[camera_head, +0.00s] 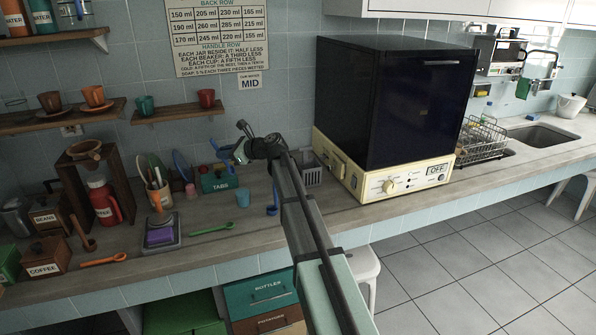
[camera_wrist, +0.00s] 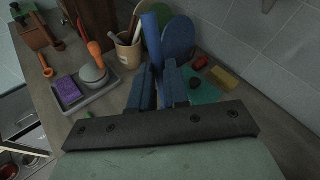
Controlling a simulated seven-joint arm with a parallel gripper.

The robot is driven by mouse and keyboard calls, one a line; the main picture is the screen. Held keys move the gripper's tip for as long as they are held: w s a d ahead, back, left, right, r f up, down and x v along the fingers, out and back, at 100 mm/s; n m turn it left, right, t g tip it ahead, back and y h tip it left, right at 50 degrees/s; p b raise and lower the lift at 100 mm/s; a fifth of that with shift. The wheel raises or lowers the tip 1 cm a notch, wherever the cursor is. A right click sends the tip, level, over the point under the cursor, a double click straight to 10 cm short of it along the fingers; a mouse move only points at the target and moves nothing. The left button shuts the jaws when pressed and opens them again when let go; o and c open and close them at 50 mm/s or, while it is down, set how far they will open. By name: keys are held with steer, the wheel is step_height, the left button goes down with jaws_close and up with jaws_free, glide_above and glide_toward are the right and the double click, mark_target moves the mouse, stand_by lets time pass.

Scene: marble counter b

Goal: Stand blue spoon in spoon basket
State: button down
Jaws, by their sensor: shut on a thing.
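My gripper (camera_head: 222,156) is over the back of the counter, above the green tabs box, with its fingers pointing left. In the wrist view its two blue fingers (camera_wrist: 155,88) are closed on a narrow blue piece (camera_wrist: 152,38), which looks like the blue spoon's handle and sticks out beyond the fingertips. Its bowl cannot be made out there. Another blue spoon-shaped thing (camera_head: 273,209) shows beside my arm on the counter, its upper part near the arm. The grey spoon basket (camera_head: 312,175) stands right of my arm, against the cream machine, partly hidden by the arm.
A blue cup (camera_head: 243,198), green tabs box (camera_head: 218,183) and green spoon (camera_head: 212,229) are on the counter. A utensil crock (camera_head: 159,196) and scale with purple sponge (camera_head: 160,236) stand left. The tall dark-topped machine (camera_head: 394,105) blocks the right side.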

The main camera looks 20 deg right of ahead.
steer(key=w+d+r+m+t+h, duration=0.1)
steer(key=d+m+t, duration=0.1)
steer(key=d, duration=0.9)
steer(key=w+d+r+m+t+h, duration=0.1)
steer(key=d+r+m, duration=0.1)
steer(key=d, duration=0.8)
step_height(320, 180, up, 6)
steer(key=m+t+h, duration=0.5)
steer(key=m+h, duration=0.3)
steer(key=h, duration=0.1)
glide_above(311, 149)
steer(key=s+a, duration=0.2)
steer(key=s, duration=0.3)
steer(key=shift+f, duration=0.1)
steer(key=shift+f, duration=0.1)
steer(key=shift+f, duration=8.1)
steer(key=c, duration=1)
jaws_free()
steer(key=shift+c, duration=0.2)
